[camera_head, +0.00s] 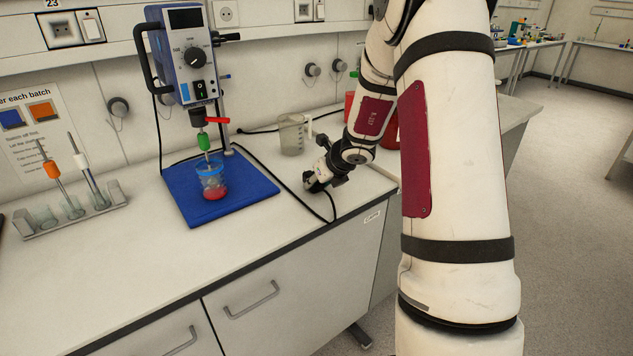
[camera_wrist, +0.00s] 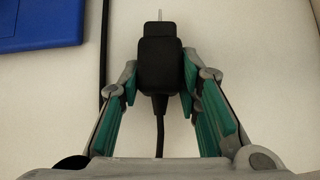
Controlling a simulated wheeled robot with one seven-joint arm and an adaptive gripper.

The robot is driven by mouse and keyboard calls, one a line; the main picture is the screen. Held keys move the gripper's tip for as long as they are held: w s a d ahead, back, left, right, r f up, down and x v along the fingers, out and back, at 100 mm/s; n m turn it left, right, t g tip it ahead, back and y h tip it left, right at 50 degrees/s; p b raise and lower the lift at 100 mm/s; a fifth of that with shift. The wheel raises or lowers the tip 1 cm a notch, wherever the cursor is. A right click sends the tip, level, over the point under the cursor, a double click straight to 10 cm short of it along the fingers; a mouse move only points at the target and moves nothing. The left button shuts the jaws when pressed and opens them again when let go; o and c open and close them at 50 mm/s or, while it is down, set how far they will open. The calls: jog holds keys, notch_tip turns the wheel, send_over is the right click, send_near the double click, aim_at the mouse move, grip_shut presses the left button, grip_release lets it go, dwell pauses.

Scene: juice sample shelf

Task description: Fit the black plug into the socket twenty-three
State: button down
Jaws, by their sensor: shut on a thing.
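The black plug (camera_wrist: 160,65) is between the green-padded fingers of my gripper (camera_wrist: 160,83) in the wrist view. My gripper is shut on it, with a metal pin pointing to the top of the picture and the cable trailing back. In the head view my gripper (camera_head: 312,184) is low over the front of the bench, right of the blue base; the plug is hard to make out there. Socket twenty-three (camera_head: 63,31) is on the wall trunking at the upper left, beside a white switch and under a "23" label. It looks empty.
A stirrer (camera_head: 190,52) on a blue base (camera_head: 250,189) stands over a beaker (camera_head: 211,177) with red liquid. A clear jug (camera_head: 291,135) is behind my gripper. A rack (camera_head: 70,215) with tools stands left. Black cable crosses the bench. Another wall socket (camera_head: 227,13) is right of the stirrer.

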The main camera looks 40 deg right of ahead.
jog(key=shift+f, duration=0.2)
jog(key=c, duration=1.2)
grip_release()
jog(key=shift+r, duration=0.1)
jog(key=shift+r, duration=0.2)
jog(key=p+v, duration=0.4)
jog(key=v, duration=0.8)
jog(key=s+a+r+n+y, duration=0.1)
jog(key=s+a+r+n, duration=0.25)
jog(key=a+n, duration=0.3)
jog(key=s+a+r+n+g+y, duration=0.1)
jog(key=s+a+r+n, duration=0.1)
jog(key=a+r+n, duration=0.4)
jog(key=s+a+r+n+y, duration=0.1)
jog(key=s+a+r+n, duration=0.15)
jog(key=a+n, duration=0.4)
jog(key=s+a+n+g+h, duration=0.1)
jog(key=s+n, duration=0.4)
jog(key=s, duration=0.2)
jog(key=s+a+n+g+h, duration=0.1)
jog(key=s+a+n, duration=0.1)
jog(key=s+n, duration=0.4)
jog(key=s+a+n+h, duration=0.1)
jog(key=s+n, duration=0.5)
jog(key=s, duration=0.2)
jog(key=shift+a+r+g, duration=0.3)
jog(key=shift+r+g, duration=0.1)
